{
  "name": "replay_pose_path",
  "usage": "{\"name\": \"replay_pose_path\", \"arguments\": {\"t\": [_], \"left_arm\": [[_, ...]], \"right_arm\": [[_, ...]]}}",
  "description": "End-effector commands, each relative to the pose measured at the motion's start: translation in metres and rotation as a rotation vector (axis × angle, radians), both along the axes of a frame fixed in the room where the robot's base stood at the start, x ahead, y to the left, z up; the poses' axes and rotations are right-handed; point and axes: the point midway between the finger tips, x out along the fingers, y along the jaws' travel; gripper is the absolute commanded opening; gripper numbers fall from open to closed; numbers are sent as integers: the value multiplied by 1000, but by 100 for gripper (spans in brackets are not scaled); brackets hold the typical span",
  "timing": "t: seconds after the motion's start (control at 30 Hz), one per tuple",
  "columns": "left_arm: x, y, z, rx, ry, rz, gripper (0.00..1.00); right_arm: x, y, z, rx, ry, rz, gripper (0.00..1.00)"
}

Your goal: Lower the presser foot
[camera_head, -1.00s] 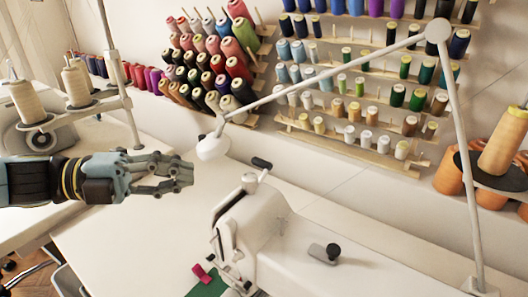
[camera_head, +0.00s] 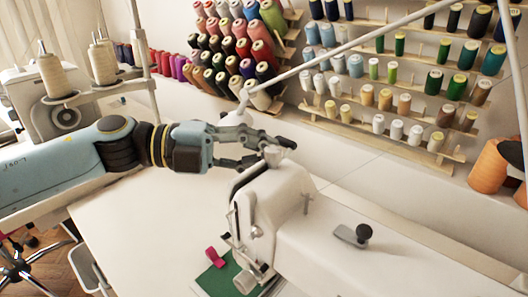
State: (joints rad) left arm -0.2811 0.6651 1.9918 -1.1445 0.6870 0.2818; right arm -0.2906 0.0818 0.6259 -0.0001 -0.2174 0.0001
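The white sewing machine (camera_head: 285,205) stands on the white table, its head end facing left. A pale knob (camera_head: 273,154) is on top of the head. The black-tipped lever seen there earlier is now hidden by my gripper. My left gripper (camera_head: 272,150) comes in from the left and is at the top of the head, by the knob. Its fingers look spread apart, with nothing visibly held; I cannot tell whether they touch the knob or lever. The presser foot's position is not clear low on the head, above the green cloth (camera_head: 217,281). My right gripper is not in view.
A red piece (camera_head: 214,257) lies on the green cloth. A lamp arm (camera_head: 345,47) crosses above the machine. Thread racks (camera_head: 375,138) hang on the wall behind. Cone spools (camera_head: 52,74) stand at the left. The table (camera_head: 150,225) left of the machine is clear.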

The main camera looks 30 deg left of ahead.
Motion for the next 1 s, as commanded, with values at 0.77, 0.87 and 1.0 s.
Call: {"name": "replay_pose_path", "arguments": {"t": [0.77,0.87,1.0], "left_arm": [[14,-3,0,30,233,1,0],[16,-3,-6,36,274,1,0],[19,-4,-15,38,278,1,0]], "right_arm": [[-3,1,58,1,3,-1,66],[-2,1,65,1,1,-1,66],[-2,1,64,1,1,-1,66]]}}
